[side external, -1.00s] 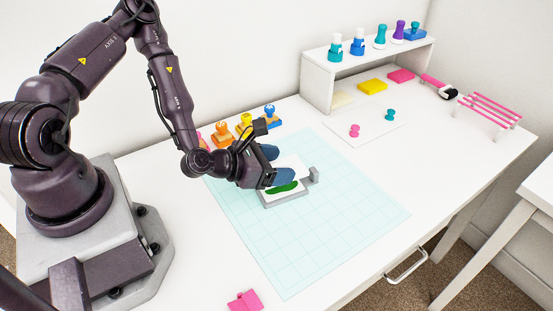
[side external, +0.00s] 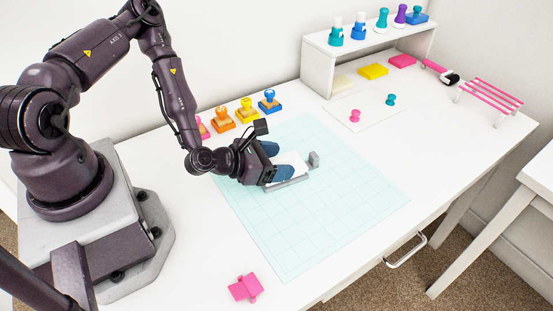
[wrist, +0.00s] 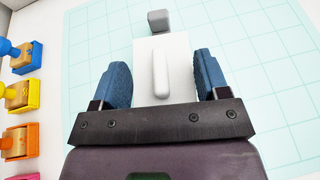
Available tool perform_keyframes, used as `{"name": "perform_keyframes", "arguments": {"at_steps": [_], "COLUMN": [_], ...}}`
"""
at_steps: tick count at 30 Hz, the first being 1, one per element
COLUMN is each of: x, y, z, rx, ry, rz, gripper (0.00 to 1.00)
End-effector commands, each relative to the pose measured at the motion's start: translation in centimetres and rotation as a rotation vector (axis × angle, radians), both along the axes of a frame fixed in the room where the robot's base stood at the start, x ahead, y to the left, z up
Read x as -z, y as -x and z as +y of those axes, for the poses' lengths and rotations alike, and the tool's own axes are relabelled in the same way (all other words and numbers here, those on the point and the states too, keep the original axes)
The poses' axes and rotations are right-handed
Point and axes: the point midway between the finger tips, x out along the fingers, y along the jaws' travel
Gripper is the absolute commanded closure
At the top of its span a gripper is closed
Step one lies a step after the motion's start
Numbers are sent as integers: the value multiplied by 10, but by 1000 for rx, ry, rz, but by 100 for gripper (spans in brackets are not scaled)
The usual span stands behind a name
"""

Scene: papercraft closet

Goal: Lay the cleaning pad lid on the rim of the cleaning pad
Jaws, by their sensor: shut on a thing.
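The cleaning pad lid (side external: 291,159) is a white plate with a raised bar handle, which shows well in the wrist view (wrist: 143,52). My gripper (side external: 279,160) is shut on the lid, its blue fingers on two opposite sides of the plate; it also shows in the wrist view (wrist: 162,72). The cleaning pad (side external: 288,183) is a low grey tray on the mat, directly under the lid. The lid looks level and very close to the tray rim; I cannot tell whether it touches. The pad's green surface is hidden. A grey block (wrist: 158,20) stands at the tray's far end.
Several stamps (side external: 247,110) stand in a row behind the gripper. A white shelf (side external: 317,80) with bottles is at the back. Pink and teal pieces (side external: 355,116) lie right of the pale gridded mat (side external: 330,225). A pink piece (side external: 245,288) lies in front. The mat's front is clear.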

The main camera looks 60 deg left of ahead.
Motion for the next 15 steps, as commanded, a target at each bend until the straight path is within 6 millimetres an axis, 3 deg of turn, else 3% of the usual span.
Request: {"name": "perform_keyframes", "arguments": {"at_steps": [15], "x": [10], "y": [0], "z": [0], "rx": [-1], "ry": [0], "rz": [1], "gripper": [54]}}
